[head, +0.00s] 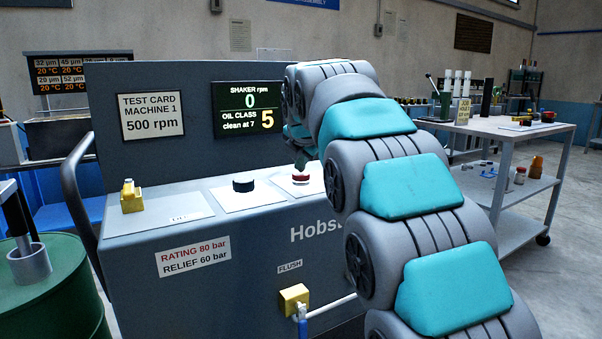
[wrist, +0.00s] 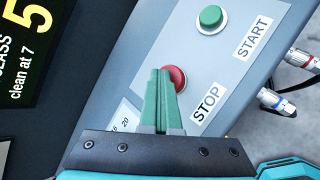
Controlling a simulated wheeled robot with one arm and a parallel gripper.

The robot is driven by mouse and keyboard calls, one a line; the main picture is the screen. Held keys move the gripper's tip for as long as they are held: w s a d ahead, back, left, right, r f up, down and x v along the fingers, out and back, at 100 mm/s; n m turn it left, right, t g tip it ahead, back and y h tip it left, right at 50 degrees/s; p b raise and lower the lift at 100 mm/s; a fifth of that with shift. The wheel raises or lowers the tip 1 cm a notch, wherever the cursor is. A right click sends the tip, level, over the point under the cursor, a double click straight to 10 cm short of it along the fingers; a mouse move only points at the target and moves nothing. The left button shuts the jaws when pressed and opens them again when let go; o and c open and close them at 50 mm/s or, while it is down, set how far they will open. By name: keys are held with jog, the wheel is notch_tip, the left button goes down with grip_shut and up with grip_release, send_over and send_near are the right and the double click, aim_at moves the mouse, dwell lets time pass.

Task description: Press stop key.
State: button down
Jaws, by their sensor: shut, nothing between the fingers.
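The stop key is a round red button (wrist: 179,79) on the grey panel in the wrist view, beside a white STOP label (wrist: 207,103). My gripper (wrist: 160,72) has its green fingers closed together with nothing between them. The fingertips overlap the left side of the red button in the picture; I cannot tell whether they touch it. In the head view my gripper (head: 301,162) points down over the console, partly hidden by my arm.
A green button (wrist: 210,17) sits by a START label. The console display (head: 248,108) reads shaker 0 rpm, oil class 5, clean at 7. Hose couplings (wrist: 278,101) lie right of the panel.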

aim_at(300, 175)
jog(key=shift+r, duration=0.1)
dwell(0.3)
jog(key=shift+r+p, duration=0.75)
jog(key=shift+p, duration=0.1)
notch_tip(300, 175, up, 5)
jog(key=p, duration=0.4)
jog(key=shift+r, duration=0.1)
dwell(0.3)
